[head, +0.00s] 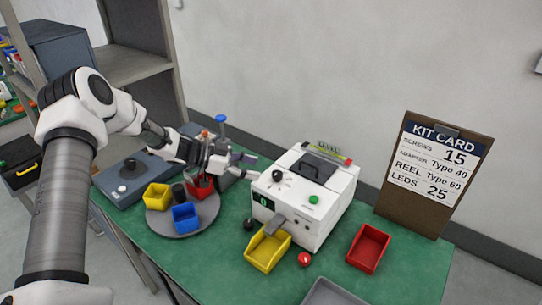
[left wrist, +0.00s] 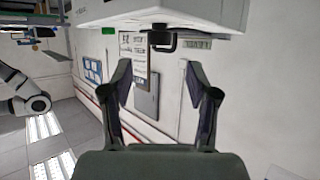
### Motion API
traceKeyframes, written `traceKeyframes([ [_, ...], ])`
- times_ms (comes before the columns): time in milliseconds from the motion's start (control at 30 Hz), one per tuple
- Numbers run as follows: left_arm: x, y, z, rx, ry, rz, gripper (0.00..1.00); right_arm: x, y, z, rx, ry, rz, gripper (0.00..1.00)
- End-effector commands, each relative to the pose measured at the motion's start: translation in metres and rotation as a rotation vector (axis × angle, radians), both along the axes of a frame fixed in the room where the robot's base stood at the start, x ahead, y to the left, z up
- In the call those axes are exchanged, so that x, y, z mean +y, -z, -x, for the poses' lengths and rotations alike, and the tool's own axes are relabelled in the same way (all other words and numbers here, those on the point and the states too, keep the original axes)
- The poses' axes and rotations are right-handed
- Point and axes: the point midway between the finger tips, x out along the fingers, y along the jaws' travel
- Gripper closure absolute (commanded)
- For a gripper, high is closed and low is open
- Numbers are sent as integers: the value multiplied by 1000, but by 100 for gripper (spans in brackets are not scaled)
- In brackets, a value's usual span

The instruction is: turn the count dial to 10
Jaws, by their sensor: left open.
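The white counting machine (head: 325,205) stands on the green table with a small dark display (head: 263,201) showing a green digit that looks like 0. The black count dial (head: 278,175) is a round knob on its upper left part. My left gripper (head: 249,166) points right toward the machine, its fingers spread, a little left of the dial and apart from it. In the left wrist view the left gripper (left wrist: 162,88) is open with nothing between its fingers. The white machine (left wrist: 200,14) fills the top of that view, with a dark knob-like part beneath. My right gripper is not in view.
A green button (head: 313,199) sits on the machine. A yellow bin (head: 268,251) stands below its chute, and a red bin (head: 369,249) is to the right. A round tray (head: 180,226) holds small bins. The kit card (head: 437,165) reads screws 15.

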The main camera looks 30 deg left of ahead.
Motion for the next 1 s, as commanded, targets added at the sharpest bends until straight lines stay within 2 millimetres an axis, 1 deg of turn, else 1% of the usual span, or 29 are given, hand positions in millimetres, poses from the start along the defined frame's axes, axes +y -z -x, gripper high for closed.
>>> traceKeyframes([
  [133, -17, 11, -11, 4, 3, 0, 41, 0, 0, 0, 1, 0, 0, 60],
  [300, -42, 23, -30, 4, 2, 1, 41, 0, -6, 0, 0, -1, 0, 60],
  [400, -51, 28, -37, 4, -1, 2, 41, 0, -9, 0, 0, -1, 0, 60],
  [500, -55, 30, -41, 1, -2, 4, 41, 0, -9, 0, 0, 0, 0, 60],
  [700, -55, 30, -41, 1, -4, 5, 41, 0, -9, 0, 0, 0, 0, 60],
  [767, -55, 30, -41, 1, -4, 5, 62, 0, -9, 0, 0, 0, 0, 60],
  [800, -55, 30, -41, 1, -4, 5, 76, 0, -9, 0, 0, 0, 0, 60],
  [867, -55, 30, -41, 2, -3, 5, 97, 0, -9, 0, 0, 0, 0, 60],
  [900, -55, 30, -41, 2, -3, 5, 100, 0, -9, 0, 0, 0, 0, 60],
  [1000, -55, 31, -41, 2, -4, 4, 100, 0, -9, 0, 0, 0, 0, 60],
])
